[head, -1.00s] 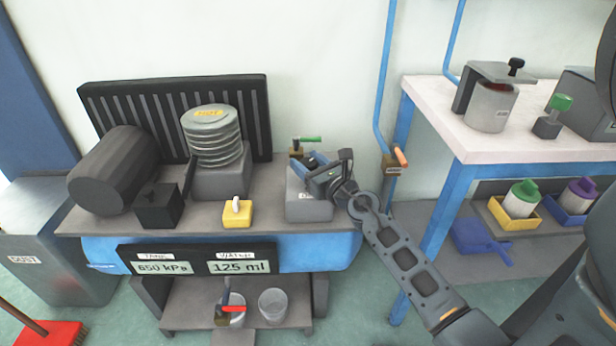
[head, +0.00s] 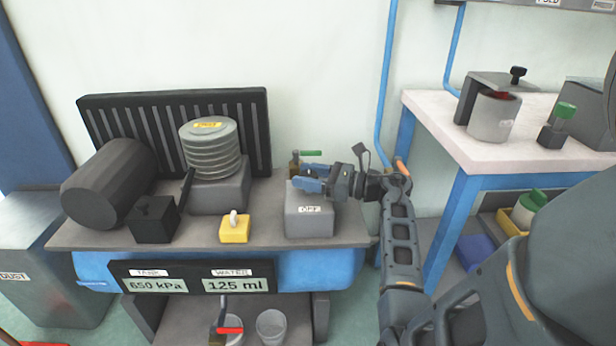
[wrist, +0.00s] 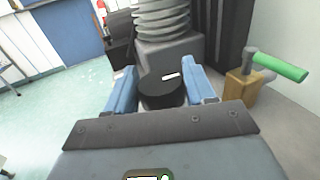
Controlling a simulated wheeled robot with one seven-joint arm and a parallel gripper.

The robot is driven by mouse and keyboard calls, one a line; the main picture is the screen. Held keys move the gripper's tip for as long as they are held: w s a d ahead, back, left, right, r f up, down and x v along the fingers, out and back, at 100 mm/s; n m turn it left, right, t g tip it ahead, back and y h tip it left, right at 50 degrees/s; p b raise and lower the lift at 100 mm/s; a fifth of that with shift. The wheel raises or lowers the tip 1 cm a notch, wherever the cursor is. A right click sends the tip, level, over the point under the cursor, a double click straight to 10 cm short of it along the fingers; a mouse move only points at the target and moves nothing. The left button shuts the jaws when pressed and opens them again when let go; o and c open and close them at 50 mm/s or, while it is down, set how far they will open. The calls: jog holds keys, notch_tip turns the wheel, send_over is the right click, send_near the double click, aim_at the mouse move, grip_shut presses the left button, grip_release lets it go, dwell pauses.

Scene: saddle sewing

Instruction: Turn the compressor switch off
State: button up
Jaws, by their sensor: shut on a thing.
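A black box (head: 155,218) with a dark lever (head: 187,183) tilted up to the right stands on the compressor deck; no switch label on it is readable. My gripper (head: 309,184) is to its right, over a grey labelled box (head: 309,218). In the wrist view its blue fingers (wrist: 163,88) are on either side of a round black knob (wrist: 163,93) and shut on it. The knob is hidden in the head view. A yellow box (head: 235,230) with a small white toggle (head: 233,216) sits between the black box and the grey box.
A ribbed grey cylinder (head: 210,150) and a dark motor drum (head: 108,185) stand on the deck. A green-handled valve (head: 310,153) is just behind my gripper. Gauges (head: 190,280) read 650 kPa and 125 ml. A white-topped bench (head: 440,112) is at right.

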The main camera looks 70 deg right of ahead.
jog(key=shift+f+n+y, duration=0.1)
jog(key=shift+n+y, duration=0.4)
jog(key=shift+y, duration=0.3)
jog(key=o, duration=0.9)
jog(key=shift+o, duration=0.2)
jog(key=s+d, duration=0.1)
jog(key=s, duration=0.6)
jog(key=shift+s, duration=0.3)
jog(key=shift+a, duration=0.1)
